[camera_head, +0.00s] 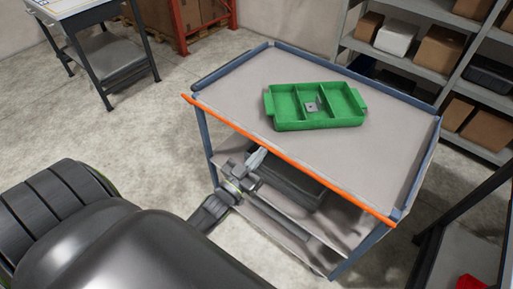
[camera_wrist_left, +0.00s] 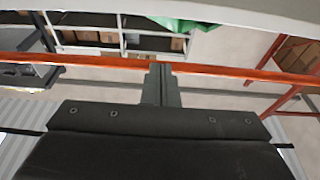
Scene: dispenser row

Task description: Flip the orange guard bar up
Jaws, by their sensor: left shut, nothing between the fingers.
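My right gripper is in neither view.
A green divided tray (camera_head: 300,123) with a small grey part stands on the cart top (camera_head: 390,145). A dark box (camera_head: 285,182) sits on the lower level. Shelving with boxes (camera_head: 438,48) stands behind, a dark frame (camera_head: 470,200) at right. Floor is open at left.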

